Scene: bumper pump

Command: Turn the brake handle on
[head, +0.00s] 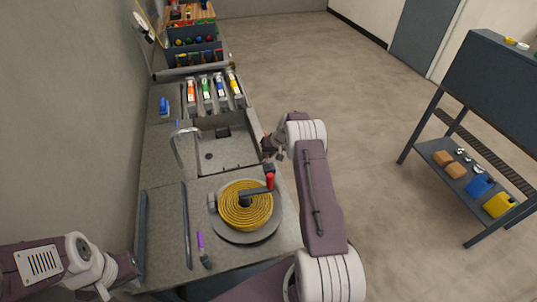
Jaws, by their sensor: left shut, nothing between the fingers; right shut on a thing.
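A round reel (246,239) with coiled yellow hose (235,212) lies on the grey counter. A dark bar runs across it from the hub to an upright red handle (270,182) at its right side. A grey knob (211,201) sits at the reel's left edge. None of these is labelled as the brake. My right gripper (268,168) is at the top of the red handle and appears shut on it; its fingertips are small and partly hidden. My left gripper (126,271) is shut and empty at the lower left, away from the reel.
A sink (225,150) with a tap (184,145) lies behind the reel. A purple-handled brush (202,247) and dark bars (187,225) lie to the left. Several coloured bottles (206,90) stand farther back. A shelf (468,175) stands right across open floor.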

